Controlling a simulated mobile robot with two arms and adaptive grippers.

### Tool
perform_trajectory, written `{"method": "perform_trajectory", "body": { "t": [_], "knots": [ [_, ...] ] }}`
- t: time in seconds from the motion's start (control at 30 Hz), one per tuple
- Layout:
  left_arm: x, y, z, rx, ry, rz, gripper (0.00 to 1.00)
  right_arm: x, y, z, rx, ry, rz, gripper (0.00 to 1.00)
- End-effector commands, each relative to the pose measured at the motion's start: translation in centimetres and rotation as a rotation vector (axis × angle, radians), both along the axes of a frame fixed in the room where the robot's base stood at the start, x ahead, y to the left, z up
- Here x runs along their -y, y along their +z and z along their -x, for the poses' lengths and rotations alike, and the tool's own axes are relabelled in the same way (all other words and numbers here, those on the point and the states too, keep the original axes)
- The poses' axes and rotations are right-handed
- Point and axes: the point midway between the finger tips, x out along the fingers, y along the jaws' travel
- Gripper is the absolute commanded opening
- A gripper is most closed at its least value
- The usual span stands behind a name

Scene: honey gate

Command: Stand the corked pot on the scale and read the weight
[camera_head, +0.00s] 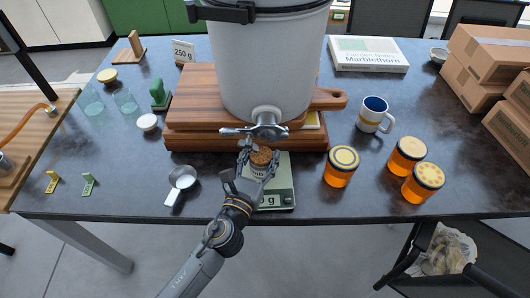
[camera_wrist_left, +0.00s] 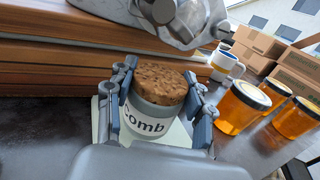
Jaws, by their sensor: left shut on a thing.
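The pot is upright, over the plate of the scale (camera_head: 284,172). I cannot tell whether its base touches the plate. The scale's display (camera_head: 270,200) is partly hidden by my arm; only "0 g" or the end of a number shows. My right gripper is not in view.
A large grey tank (camera_head: 268,65) with a metal tap (camera_head: 265,125) stands on wooden boards (camera_head: 190,100) just behind the pot. Several orange honey jars (camera_head: 341,167) stand to the right, with a mug (camera_head: 374,115) behind.

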Motion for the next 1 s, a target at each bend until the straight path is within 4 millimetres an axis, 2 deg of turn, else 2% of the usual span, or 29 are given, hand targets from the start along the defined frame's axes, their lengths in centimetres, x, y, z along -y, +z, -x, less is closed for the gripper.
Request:
{"method": "perform_trajectory", "body": {
  "t": [0.03, 0.1, 0.2, 0.33, 0.5, 0.87, 0.9, 1.0],
  "knots": [
    [0.4, 0.2, -1.1, 0.004, 0.001, 0.000, 0.12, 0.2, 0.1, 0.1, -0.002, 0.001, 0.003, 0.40],
    [0.7, 0.1, -2.0, 0.003, 0.002, 0.000, 0.12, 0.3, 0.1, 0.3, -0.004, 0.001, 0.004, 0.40],
    [0.9, 0.1, -2.7, 0.002, 0.002, 0.001, 0.12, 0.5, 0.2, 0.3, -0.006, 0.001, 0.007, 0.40],
    [1.0, -1.0, -2.8, 0.000, 0.001, 0.000, 0.12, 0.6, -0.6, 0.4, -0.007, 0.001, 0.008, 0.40],
    [1.0, -3.6, -2.7, -0.001, 0.003, 0.003, 0.12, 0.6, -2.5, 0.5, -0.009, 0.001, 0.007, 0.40],
    [0.9, -3.8, -2.7, 0.001, 0.001, -0.001, 0.12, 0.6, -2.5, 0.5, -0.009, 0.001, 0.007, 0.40],
    [0.9, -3.9, -2.7, -0.001, 0.001, -0.001, 0.55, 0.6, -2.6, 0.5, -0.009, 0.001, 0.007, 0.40],
    [0.9, -3.8, -2.7, -0.001, 0.001, -0.001, 0.75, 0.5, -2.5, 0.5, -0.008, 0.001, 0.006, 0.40]
  ]
}}
